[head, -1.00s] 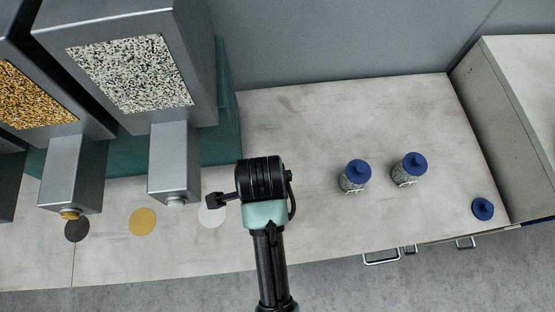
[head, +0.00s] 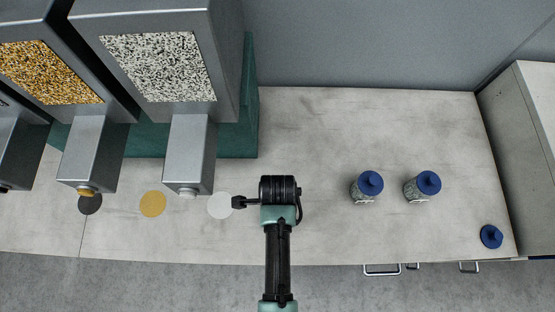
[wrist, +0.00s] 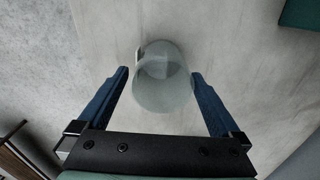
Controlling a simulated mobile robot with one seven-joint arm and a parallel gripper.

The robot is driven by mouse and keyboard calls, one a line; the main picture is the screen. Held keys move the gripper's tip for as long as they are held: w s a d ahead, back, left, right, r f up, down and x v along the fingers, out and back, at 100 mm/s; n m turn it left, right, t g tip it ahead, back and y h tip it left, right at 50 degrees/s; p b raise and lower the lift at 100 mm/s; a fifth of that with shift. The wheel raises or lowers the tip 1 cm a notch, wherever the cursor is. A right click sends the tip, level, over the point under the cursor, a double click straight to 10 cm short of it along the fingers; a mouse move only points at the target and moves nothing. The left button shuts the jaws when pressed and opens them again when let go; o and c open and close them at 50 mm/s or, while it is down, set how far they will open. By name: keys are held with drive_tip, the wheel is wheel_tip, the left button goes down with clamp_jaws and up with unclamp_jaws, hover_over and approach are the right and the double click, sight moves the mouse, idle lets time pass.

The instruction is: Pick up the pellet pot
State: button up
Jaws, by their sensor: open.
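A clear, see-through pot (wrist: 162,92) without a lid stands on the pale counter in the wrist view. It looks empty, though its inside is faint. My gripper (wrist: 160,74) is open, with one blue finger on each side of the pot. Gaps show between the fingers and the pot wall, so it is not gripped. In the head view my arm's end hides the pot and the fingers. Two jars with blue lids, a left one (head: 364,194) and a right one (head: 414,193), stand on the counter to the right and seem to hold speckled pellets.
A loose blue lid (head: 491,237) lies near the counter's right end. Grey hoppers with pellet windows, the nearest white and black (head: 160,68), stand at left with spouts overhanging. A white disc (head: 220,205) and yellow disc (head: 152,204) mark the counter (head: 330,130). Its middle is clear.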

drive_tip(key=shift+w+f, duration=0.15)
drive_tip(key=shift+f, duration=1.4)
drive_tip(key=c, duration=1.5)
drive_tip(key=shift+r, duration=0.1)
